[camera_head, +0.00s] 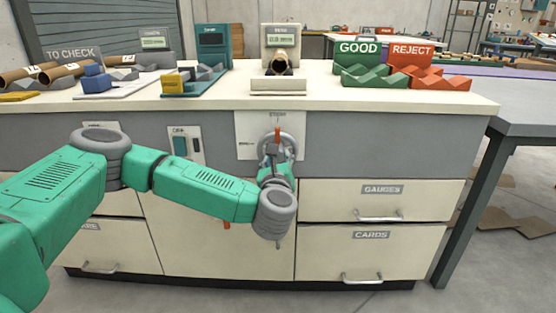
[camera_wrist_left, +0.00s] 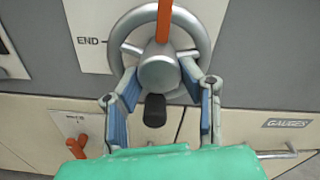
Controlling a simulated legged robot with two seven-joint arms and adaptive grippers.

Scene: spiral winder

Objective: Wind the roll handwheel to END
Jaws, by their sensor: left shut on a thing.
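The roll handwheel (camera_head: 262,147) is a grey metal wheel on a white plate on the cabinet front. In the left wrist view, its rim (camera_wrist_left: 205,38) surrounds a thick grey hub, and a red-orange pointer (camera_wrist_left: 165,20) stands nearly straight up. The END mark (camera_wrist_left: 89,41) is left of the rim, with a short line towards it. A black knob (camera_wrist_left: 154,111) shows below the hub. My left gripper (camera_wrist_left: 160,82) is at the wheel, its blue-padded fingers on either side of the hub and shut on the handwheel. In the head view, the wrist (camera_head: 275,180) hides the wheel's lower part.
A switch panel (camera_head: 186,145) is left of the wheel. Drawers (camera_head: 380,200) with protruding handles lie below right. A red-orange lever (camera_wrist_left: 90,145) shows lower left in the wrist view. The counter (camera_head: 215,100) above carries several devices and green and red trays.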

